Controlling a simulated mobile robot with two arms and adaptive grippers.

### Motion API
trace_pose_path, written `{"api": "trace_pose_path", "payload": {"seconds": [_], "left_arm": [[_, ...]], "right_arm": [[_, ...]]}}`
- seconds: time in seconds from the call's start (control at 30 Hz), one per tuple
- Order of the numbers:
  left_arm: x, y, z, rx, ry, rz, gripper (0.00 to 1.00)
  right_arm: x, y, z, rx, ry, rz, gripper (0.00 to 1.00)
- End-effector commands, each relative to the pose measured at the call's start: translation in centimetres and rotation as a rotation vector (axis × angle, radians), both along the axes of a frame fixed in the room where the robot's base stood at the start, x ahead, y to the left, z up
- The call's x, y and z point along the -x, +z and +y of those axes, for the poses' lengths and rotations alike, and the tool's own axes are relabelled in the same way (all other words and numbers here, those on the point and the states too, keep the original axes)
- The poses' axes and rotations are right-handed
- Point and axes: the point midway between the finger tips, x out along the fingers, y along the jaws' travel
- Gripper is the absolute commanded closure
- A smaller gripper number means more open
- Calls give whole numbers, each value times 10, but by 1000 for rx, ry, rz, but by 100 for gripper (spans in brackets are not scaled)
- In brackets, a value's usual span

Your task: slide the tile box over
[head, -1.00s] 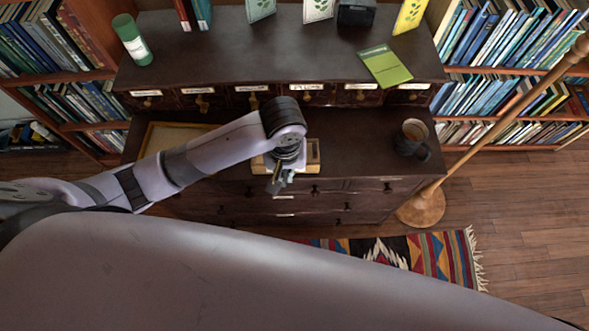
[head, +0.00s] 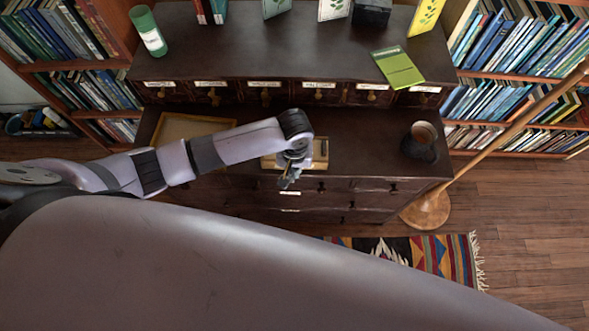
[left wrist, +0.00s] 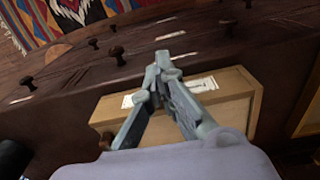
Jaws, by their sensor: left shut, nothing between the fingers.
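The tile box (head: 321,153) is a light wooden box on the cabinet's lower ledge, near its front edge. In the head view my left wrist and arm hide part of it. In the left wrist view the box (left wrist: 231,100) shows a white label and a dark knob at its left end. My left gripper (head: 287,183) is shut and empty at the box's front side. In the left wrist view its fingertips (left wrist: 158,66) meet just past the box's edge, and the fingers cross over the box. I cannot tell whether they touch it. My right gripper is not in view.
A dark mug (head: 420,142) stands on the ledge to the right, with bare ledge between it and the box. A shallow wooden tray (head: 163,128) lies to the left, partly behind my arm. A row of small drawers (head: 265,93) backs the ledge. A wooden pole stands at right.

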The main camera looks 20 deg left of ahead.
Motion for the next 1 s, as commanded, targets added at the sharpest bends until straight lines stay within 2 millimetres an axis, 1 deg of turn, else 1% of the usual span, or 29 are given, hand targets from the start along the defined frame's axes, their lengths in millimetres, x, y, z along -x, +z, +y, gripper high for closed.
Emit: {"api": "trace_pose_path", "payload": {"seconds": [0.17, 0.27, 0.37, 0.5, 0.6, 0.7, 0.8, 1.0], "left_arm": [[0, 0, 0, 0, 0, 0, 100], [-5, 1, 1, 1, 1, -1, 100], [-22, 2, 5, -1, 4, -4, 100], [-57, 1, 12, 0, 4, -3, 100], [-78, -1, 18, 0, 3, -3, 100], [-94, -1, 22, 0, 3, -2, 100], [-100, -1, 24, 1, 1, 0, 100], [-102, 0, 25, 0, 0, -1, 100]], "right_arm": [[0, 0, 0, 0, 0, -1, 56], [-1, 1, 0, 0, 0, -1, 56], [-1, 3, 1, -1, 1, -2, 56], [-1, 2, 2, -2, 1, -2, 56], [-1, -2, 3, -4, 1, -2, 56], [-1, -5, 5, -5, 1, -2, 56], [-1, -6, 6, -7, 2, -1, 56], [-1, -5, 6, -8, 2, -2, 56]]}}
